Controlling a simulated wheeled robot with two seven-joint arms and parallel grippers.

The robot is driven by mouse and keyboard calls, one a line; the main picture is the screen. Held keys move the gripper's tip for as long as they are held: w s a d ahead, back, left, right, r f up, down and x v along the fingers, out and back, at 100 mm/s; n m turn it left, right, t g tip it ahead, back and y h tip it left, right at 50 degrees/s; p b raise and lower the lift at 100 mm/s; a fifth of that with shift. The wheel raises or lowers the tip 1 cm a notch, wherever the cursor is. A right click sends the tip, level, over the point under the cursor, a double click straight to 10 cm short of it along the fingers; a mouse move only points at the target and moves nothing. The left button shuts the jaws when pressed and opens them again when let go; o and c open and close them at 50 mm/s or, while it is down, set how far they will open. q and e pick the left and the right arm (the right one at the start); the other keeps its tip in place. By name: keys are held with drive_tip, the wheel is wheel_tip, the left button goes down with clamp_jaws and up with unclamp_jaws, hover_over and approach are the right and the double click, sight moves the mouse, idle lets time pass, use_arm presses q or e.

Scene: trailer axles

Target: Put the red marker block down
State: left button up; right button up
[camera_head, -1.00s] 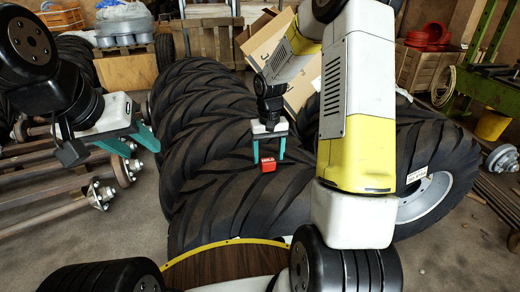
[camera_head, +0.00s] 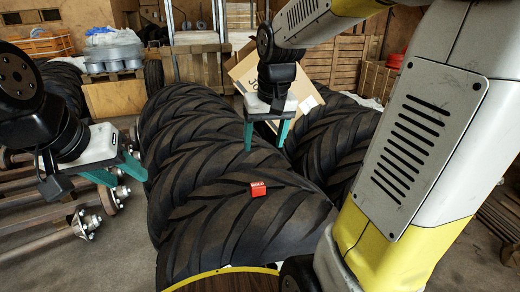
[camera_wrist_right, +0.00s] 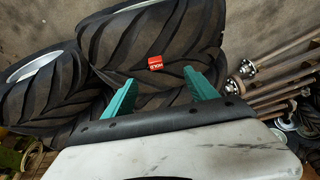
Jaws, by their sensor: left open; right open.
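The red marker block (camera_head: 258,189) with white lettering sits on the tread of a large black tyre (camera_head: 210,215) in the head view. It also shows on the tyre in the right wrist view (camera_wrist_right: 155,63), beyond the fingertips. My right gripper (camera_head: 265,148) has teal fingers, is open and empty, and is behind and above the block, apart from it. Its fingers also show in the right wrist view (camera_wrist_right: 160,82). My left gripper (camera_head: 128,176) is open and empty at the left, well away from the block.
More large tyres (camera_head: 335,130) stand behind and to the right. Axles with hubs (camera_head: 85,222) lie at the left. A cardboard box (camera_head: 250,75) and a wooden crate (camera_head: 335,62) stand at the back. My right arm covers much of the right side.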

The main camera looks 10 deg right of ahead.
drive_tip(key=s+a+r+t+y, duration=0.1)
drive_tip(key=s+r+t, duration=0.2)
drive_tip(key=s, duration=0.9)
drive_tip(key=shift+s+a+y, duration=0.15)
drive_tip(key=shift+a+y, duration=0.05)
drive_tip(key=shift+y, duration=0.1)
drive_tip(key=shift+r, duration=0.1)
drive_tip(key=shift+c, duration=0.5)
